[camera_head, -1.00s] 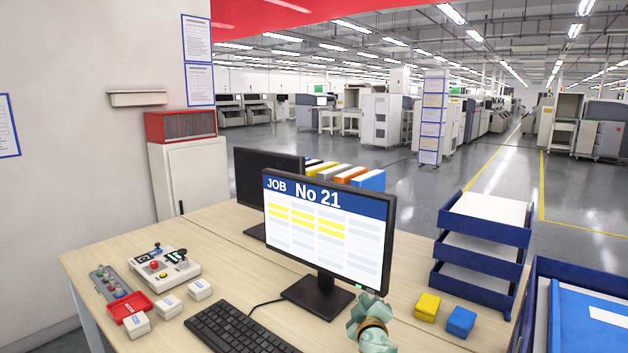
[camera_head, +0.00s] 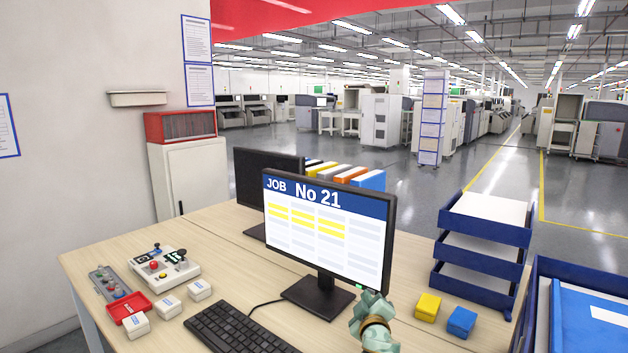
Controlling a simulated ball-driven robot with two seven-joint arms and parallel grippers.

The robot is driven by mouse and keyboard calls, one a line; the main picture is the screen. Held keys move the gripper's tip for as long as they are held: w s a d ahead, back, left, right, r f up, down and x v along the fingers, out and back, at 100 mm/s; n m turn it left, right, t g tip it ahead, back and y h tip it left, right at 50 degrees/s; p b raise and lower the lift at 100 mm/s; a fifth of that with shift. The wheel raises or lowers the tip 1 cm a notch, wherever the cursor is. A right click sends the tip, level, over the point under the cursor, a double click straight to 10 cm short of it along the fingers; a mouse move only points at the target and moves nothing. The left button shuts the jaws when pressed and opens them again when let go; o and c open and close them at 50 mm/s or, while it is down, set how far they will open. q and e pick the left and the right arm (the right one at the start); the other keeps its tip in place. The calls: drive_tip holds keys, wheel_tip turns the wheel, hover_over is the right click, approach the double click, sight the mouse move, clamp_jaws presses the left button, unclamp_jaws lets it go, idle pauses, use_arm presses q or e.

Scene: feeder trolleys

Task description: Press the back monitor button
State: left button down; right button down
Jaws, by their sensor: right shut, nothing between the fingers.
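The back monitor (camera_head: 262,178) stands behind the front one, at its left. Its screen is dark and its lower right part is hidden by the front monitor. I cannot make out a button on it. The front monitor (camera_head: 325,225) is lit and reads "JOB No 21". A small green light (camera_head: 359,286) shows on its lower right bezel. My right gripper (camera_head: 370,302) is shut and empty, just below that corner in the picture. I cannot tell whether it touches the bezel. My left gripper is not in view.
A keyboard (camera_head: 240,328) lies in front. A control box (camera_head: 165,268), a red tray (camera_head: 129,307) and small white boxes are at the left. Yellow (camera_head: 427,307) and blue (camera_head: 462,321) blocks and a blue paper rack (camera_head: 478,280) stand right of the gripper. Binders (camera_head: 350,177) stand behind the monitors.

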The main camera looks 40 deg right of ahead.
idle(0.3)
drive_tip(key=shift+s+a, duration=0.15)
drive_tip(key=shift+a, duration=0.35)
drive_tip(key=s+a, duration=0.1)
drive_tip(key=a, duration=0.4)
drive_tip(key=shift+s+a+p, duration=0.3)
drive_tip(key=shift+s+a, duration=0.05)
drive_tip(key=shift+a, duration=0.05)
